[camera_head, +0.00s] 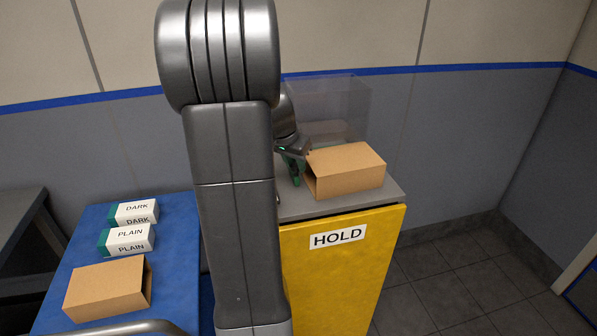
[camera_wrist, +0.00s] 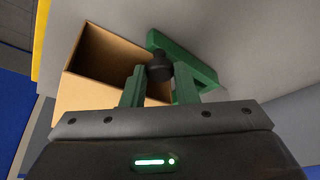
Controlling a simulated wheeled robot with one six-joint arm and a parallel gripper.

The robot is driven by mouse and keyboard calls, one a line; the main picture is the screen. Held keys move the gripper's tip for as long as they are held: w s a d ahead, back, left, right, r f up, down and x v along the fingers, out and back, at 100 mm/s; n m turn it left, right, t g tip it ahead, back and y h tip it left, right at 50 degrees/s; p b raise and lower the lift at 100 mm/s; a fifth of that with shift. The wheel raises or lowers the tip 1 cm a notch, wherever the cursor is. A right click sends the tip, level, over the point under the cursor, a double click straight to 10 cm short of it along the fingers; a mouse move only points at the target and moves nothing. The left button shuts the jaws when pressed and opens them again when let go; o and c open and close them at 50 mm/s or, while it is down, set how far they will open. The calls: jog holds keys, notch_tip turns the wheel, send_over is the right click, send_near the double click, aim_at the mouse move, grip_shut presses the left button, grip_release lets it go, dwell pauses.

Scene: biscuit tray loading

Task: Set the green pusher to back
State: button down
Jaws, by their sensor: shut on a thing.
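The green pusher (camera_wrist: 203,68) is a flat green bar on the grey top, seen in the wrist view, with a dark round knob (camera_wrist: 160,66). My gripper (camera_wrist: 160,74) has green fingers, one on each side of the knob, and is shut on it. The bar lies beside the open end of a brown cardboard box (camera_wrist: 95,55). In the head view my gripper (camera_head: 291,168) is at the left of that box (camera_head: 346,168). There I cannot clearly tell the pusher from my green fingers.
The box lies on a grey top (camera_head: 305,207) above a yellow front (camera_head: 340,280) labelled HOLD. A clear cover (camera_head: 345,100) stands behind. A blue table (camera_head: 175,260) at the left bears DARK (camera_head: 133,212) and PLAIN (camera_head: 126,239) packs and another open box (camera_head: 105,290).

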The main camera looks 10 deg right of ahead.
jog(key=shift+w, duration=1.1)
jog(key=c, duration=1.1)
grip_release()
jog(key=shift+c, duration=0.2)
jog(key=shift+s+r, duration=0.1)
jog(key=v, duration=1.3)
jog(key=shift+a+r, duration=0.2)
jog(key=shift+r, duration=0.1)
jog(key=shift+s, duration=0.15)
